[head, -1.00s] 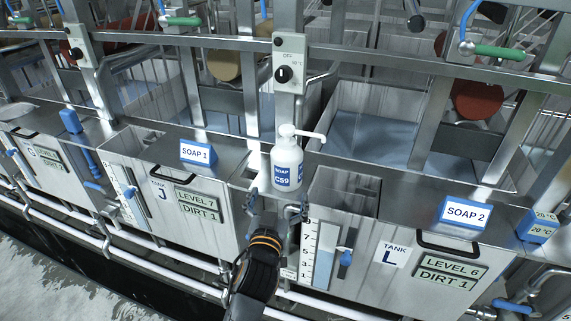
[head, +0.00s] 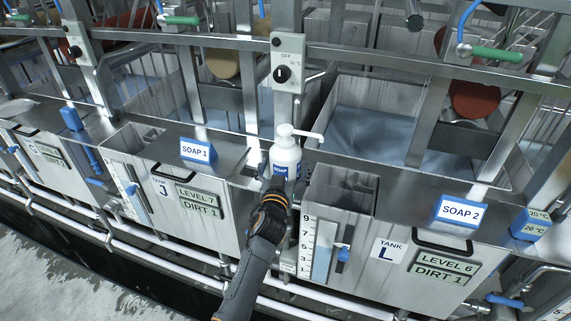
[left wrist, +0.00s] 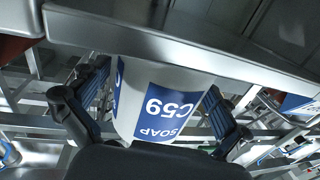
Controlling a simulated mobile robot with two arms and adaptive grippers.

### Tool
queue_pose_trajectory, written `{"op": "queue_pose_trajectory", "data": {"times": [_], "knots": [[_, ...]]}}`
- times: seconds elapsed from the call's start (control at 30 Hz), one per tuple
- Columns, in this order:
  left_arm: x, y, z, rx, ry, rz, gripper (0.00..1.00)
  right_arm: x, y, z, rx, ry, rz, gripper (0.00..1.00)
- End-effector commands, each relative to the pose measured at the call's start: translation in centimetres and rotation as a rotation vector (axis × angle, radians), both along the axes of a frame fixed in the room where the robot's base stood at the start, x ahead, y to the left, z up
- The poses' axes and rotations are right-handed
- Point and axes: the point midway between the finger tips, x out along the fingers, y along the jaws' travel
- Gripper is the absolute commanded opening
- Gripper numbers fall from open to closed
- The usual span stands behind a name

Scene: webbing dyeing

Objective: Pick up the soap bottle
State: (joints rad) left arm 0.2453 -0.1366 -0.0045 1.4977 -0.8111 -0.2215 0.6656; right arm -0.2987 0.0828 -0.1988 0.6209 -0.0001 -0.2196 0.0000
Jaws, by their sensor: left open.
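The soap bottle (head: 286,155) is white with a pump nozzle and a blue label, and stands upright on the steel ledge between the SOAP 1 and SOAP 2 signs. My left gripper (head: 276,192) is right in front of it in the head view and hides its lower part. In the left wrist view the bottle (left wrist: 165,100) fills the middle, upside down, its label reading SOAP C59. The open fingers of the left gripper (left wrist: 155,115) stand on either side of it. Whether they touch it, I cannot tell. My right gripper is not in view.
The SOAP 1 sign (head: 198,151) is left of the bottle and the SOAP 2 sign (head: 461,211) is to the right. An open tank L compartment (head: 342,190) lies just right of the bottle. A metal post with a dial box (head: 284,75) rises behind it.

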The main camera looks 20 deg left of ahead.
Motion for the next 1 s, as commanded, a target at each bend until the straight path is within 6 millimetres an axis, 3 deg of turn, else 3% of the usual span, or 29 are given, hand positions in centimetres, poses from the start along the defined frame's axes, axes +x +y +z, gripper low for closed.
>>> {"op": "queue_pose_trajectory", "data": {"times": [0.2,0.6,1.0], "knots": [[0.05,-0.02,-0.01,0.0,0.0,0.0,1.0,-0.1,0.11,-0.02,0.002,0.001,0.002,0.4],[0.03,-0.04,-0.01,0.0,0.0,-0.001,0.18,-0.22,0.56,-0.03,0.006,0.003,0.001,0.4],[0.13,-0.07,0.98,0.002,-0.013,-0.003,0.16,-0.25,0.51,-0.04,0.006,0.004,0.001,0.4]]}}
